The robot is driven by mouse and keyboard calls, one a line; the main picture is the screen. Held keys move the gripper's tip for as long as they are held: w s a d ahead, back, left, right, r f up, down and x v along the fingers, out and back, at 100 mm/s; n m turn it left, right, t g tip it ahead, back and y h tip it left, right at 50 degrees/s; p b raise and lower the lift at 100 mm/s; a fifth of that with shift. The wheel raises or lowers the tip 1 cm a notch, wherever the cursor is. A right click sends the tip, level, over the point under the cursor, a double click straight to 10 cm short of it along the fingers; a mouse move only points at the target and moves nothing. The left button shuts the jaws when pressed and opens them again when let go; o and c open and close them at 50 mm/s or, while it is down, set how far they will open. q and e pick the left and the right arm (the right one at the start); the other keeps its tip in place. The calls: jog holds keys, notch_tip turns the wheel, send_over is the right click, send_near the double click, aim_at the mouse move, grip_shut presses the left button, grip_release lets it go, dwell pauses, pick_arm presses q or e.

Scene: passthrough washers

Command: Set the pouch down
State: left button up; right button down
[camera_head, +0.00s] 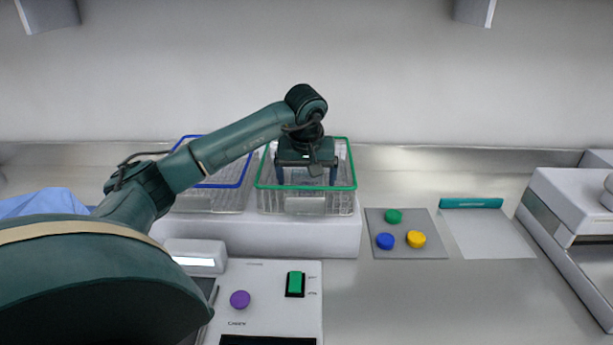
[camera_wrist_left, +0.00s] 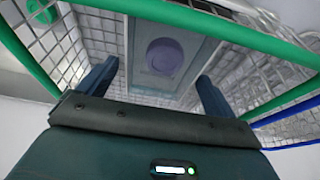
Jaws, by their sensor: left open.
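My left gripper (camera_head: 306,180) is open and points down into the green-rimmed wire basket (camera_head: 354,170). In the left wrist view its two fingers (camera_wrist_left: 155,86) are spread apart. The pouch, a pale flat rectangle with a purple round mark (camera_wrist_left: 165,57), shows beyond the fingertips, inside the basket. It seems to lie on the basket floor, and the fingers do not grip it. I cannot make the pouch out clearly in the head view, behind the basket's wire front. My right gripper is not in view.
A blue-rimmed basket (camera_head: 247,172) stands just left, on the same white block (camera_head: 300,235). A panel with a purple button (camera_head: 240,299) and green switch (camera_head: 295,284) is in front. Right are a grey mat (camera_head: 400,248) with coloured discs and a white machine (camera_head: 560,205).

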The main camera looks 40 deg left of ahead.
pick_arm(q)
jog(key=v, duration=1.2)
jog(key=shift+r, duration=0.15)
dwell(0.3)
